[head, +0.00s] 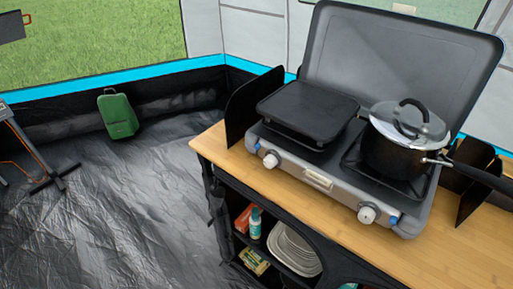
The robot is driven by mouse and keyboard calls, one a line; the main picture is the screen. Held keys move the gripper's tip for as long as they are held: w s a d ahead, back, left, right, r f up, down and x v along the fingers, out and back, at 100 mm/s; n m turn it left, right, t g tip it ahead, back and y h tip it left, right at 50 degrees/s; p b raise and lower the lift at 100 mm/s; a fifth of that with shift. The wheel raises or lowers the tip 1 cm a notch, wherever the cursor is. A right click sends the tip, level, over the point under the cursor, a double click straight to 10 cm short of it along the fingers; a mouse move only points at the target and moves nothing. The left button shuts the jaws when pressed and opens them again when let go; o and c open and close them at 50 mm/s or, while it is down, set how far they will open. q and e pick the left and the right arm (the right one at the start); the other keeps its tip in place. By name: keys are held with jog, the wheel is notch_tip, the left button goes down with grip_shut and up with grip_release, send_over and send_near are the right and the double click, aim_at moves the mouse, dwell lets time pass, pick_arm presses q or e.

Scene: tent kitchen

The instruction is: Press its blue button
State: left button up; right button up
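A grey two-burner camping stove (318,182) stands on a wooden counter with its lid raised. Two small blue buttons show on its front: a left blue button (258,148) beside the left white knob (270,161), and a right blue button (393,221) beside the right white knob (367,214). Nothing touches either button. A black griddle plate (308,108) covers the left burner. A dark pot (390,154) with a glass lid sits on the right burner. Neither of my grippers is in view.
The counter (460,250) has bare wood in front of the stove. The pot's handle (480,175) sticks out to the right. Shelves below hold plates (293,250) and a bottle (255,223). A green container (118,115) stands on the open dark floor at left.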

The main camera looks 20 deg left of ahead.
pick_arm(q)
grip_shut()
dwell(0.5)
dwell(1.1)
